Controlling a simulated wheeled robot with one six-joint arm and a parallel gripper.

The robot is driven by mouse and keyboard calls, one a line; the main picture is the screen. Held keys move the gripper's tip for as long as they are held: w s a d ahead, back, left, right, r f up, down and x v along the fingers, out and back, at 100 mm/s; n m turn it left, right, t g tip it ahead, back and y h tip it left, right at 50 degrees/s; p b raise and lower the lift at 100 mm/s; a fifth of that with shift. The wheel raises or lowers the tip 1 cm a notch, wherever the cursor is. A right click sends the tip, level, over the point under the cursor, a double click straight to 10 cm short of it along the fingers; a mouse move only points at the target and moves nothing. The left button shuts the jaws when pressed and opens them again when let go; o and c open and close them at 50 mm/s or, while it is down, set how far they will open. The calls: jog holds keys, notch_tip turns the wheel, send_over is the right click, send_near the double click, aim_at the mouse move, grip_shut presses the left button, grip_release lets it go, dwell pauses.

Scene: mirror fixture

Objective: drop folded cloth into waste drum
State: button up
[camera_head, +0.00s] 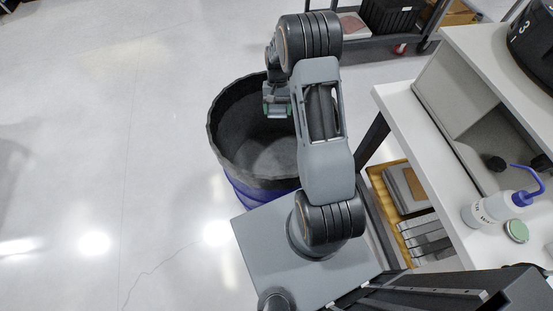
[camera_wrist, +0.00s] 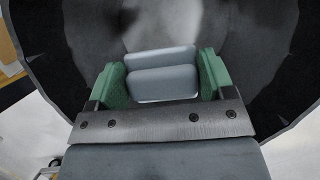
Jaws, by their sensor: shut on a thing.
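The waste drum (camera_head: 237,150) is an open dark tub with a blue lower outside, standing on the floor beside my base. My gripper (camera_head: 278,106) is over the drum's opening, toward its far right side. In the wrist view my gripper (camera_wrist: 163,78) has green finger pads shut on the folded cloth (camera_wrist: 162,84), a grey-blue padded shape with a fold line across it. Behind the cloth, the drum's dark inner wall (camera_wrist: 85,22) and paler bottom show. The cloth cannot be clearly made out in the head view.
A white bench (camera_head: 437,175) stands at the right with a wash bottle (camera_head: 487,210) and a green-lidded jar (camera_head: 516,230). Below it is a yellow tray (camera_head: 377,180) with grey pieces. A cart (camera_head: 375,42) with a black crate is at the back. The left floor is clear.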

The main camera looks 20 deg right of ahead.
jog(key=w+m, duration=0.1)
jog(key=w+m+b, duration=0.1)
jog(key=shift+d+m+y+b, duration=0.3)
jog(key=shift+d+y, duration=0.1)
jog(key=shift+w+d+m+t+b, duration=0.15)
jog(key=shift+d+m+t+b, duration=0.15)
jog(key=shift+m+b, duration=0.1)
jog(key=shift+a+f+b, duration=0.15)
jog(key=shift+f+b, duration=1.65)
jog(key=shift+f, duration=0.85)
jog(key=o, duration=0.9)
jog(key=shift+r, duration=0.15)
jog(key=v, duration=1.3)
jog(key=shift+d+r, duration=0.25)
jog(key=shift+d, duration=0.05)
